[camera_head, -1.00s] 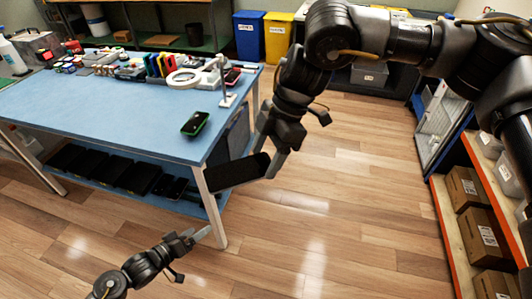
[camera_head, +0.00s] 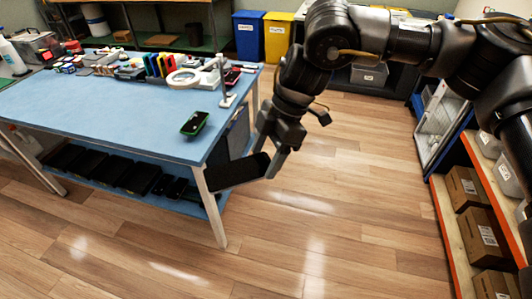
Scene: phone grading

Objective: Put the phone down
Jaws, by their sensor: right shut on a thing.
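My right gripper (camera_head: 271,163) is shut on a dark, flat phone (camera_head: 236,173) by its right end. The phone is held out to the left, beside the near right corner of the blue table (camera_head: 110,118) and below its top in the picture. It overlaps the table's near leg in the picture; I cannot tell whether they touch. Another phone with a green edge (camera_head: 194,123) lies on the tabletop near its right side. My left gripper is out of view.
A ring lamp (camera_head: 184,78) and several small items crowd the table's back. Dark trays (camera_head: 105,168) fill the lower shelf. The front tabletop is mostly clear. An orange-edged rack (camera_head: 448,215) with boxes stands at the right; wood floor lies open between.

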